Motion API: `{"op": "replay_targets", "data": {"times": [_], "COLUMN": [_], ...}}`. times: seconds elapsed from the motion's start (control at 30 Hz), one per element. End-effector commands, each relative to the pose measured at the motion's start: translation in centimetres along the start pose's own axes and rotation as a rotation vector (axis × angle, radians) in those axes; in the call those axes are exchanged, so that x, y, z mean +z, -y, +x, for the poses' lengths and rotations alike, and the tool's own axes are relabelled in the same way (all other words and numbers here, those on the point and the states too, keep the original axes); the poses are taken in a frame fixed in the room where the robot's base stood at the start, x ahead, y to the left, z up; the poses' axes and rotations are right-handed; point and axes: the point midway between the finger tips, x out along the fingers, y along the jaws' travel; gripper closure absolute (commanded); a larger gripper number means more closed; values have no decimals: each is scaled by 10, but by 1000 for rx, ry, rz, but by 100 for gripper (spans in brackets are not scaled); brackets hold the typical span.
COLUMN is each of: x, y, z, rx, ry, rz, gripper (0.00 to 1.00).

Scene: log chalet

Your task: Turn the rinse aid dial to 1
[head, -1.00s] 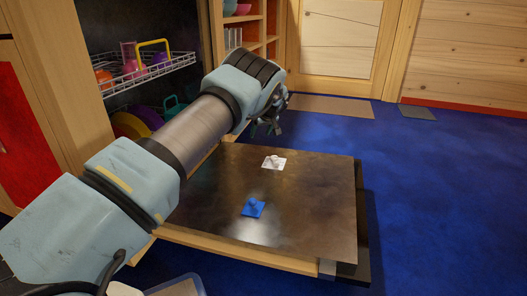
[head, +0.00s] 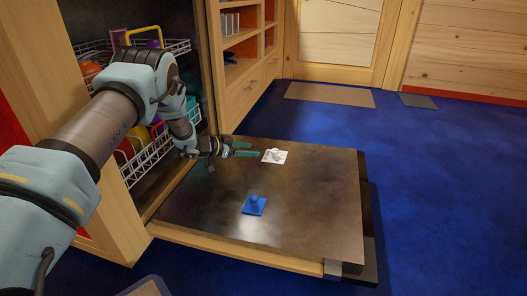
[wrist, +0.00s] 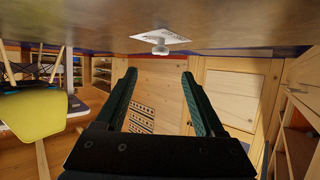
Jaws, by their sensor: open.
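The dishwasher door (head: 300,215) lies folded down flat, its dark inner face up. On it are a white square plate with a small pale knob (head: 274,156) and a blue square plate with a blue knob (head: 254,205) nearer me. I cannot tell from any marking which is the rinse aid dial, nor read its setting. My gripper (head: 250,149) is open and empty, low over the far part of the door, just left of the white plate. In the wrist view the white plate's knob (wrist: 160,48) is ahead, above and beyond my open fingertips (wrist: 159,73), apart from them.
Dish racks (head: 150,150) with colourful dishes stand inside the dishwasher on the left, close to my arm. Wooden cabinet drawers (head: 252,85) rise beyond the door. The blue floor (head: 440,190) to the right is clear. Mats (head: 330,94) lie at the back.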

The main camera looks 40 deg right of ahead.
Motion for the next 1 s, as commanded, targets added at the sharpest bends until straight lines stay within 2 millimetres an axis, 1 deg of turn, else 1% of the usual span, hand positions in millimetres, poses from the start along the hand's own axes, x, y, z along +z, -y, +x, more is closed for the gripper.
{"op": "replay_targets", "data": {"times": [0.03, 0.17, 0.3, 0.5, 0.6, 0.7, 1.0], "x": [3, 5, 6, 3, 2, 1, 0], "y": [-1, -1, 0, 1, 1, 1, 1], "z": [8, 30, 58, 88, 97, 102, 103], "rx": [2, 1, 0, -2, -3, -3, -4], "ry": [-1, 0, 0, -1, 0, 1, 1], "rz": [1, 3, 2, 3, 1, 1, 0], "gripper": [29, 29, 29, 29, 29, 29, 29]}}
